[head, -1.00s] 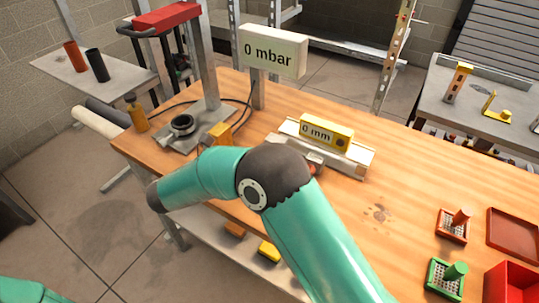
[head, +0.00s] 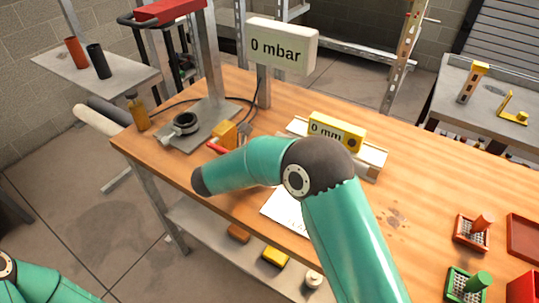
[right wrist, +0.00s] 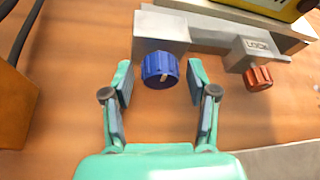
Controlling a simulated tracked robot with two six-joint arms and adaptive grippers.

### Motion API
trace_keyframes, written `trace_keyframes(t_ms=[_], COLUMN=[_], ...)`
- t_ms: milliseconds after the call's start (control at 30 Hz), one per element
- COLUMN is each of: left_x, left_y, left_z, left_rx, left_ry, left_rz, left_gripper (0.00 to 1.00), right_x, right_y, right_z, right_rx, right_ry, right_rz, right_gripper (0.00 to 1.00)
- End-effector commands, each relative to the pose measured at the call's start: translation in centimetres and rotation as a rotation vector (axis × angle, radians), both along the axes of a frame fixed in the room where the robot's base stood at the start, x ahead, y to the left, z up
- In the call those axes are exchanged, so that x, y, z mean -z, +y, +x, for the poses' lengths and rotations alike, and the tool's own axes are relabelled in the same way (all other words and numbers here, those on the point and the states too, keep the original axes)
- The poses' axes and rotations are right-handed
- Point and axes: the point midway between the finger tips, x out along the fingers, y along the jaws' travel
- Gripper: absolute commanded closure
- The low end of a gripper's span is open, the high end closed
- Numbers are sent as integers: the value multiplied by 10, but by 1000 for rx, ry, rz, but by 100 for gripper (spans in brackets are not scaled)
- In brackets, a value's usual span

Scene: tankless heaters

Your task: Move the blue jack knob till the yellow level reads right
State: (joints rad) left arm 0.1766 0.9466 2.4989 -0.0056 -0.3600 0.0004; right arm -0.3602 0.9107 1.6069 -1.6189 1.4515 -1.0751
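The yellow level (head: 337,131) sits on a grey rail fixture on the wooden bench, and its display reads 0 mm. In the right wrist view, the blue jack knob (right wrist: 160,69) sticks out from the front of a grey block. My right gripper (right wrist: 160,67) is open, with one finger on each side of the knob and a visible gap on both sides. In the head view, my right arm hides the knob and the gripper. My left arm shows only at the lower left corner, with its gripper out of view.
A red knob (right wrist: 258,78) sits below a block marked LOCK (right wrist: 254,48), right of the blue knob. A sign (head: 281,46) reads 0 mbar. Green (head: 470,286) and orange (head: 472,232) holders stand at the bench's right.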

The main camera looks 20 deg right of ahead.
Motion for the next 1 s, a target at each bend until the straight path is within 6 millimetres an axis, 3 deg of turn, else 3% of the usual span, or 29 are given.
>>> trace_keyframes(t_ms=[33, 300, 333, 667, 1000], left_x=[0, 0, 0, 12, 52], left_y=[0, 0, 0, 0, 0], left_z=[0, 0, 0, 0, 0], left_rx=[0, 0, 1, 0, 0], left_ry=[0, 0, 0, 0, 0], left_rz=[0, 0, 0, 0, 0], left_gripper=[36, 36, 36, 36, 36], right_x=[0, 0, 0, 3, 5], right_y=[0, 0, 8, 2, 1], right_z=[0, 0, 1, 0, -1], right_rx=[0, 0, -6, -4, -4], right_ry=[0, 0, 0, -47, -223], right_rz=[0, 0, 0, 37, 171], right_gripper=[54, 99, 99, 99, 99])
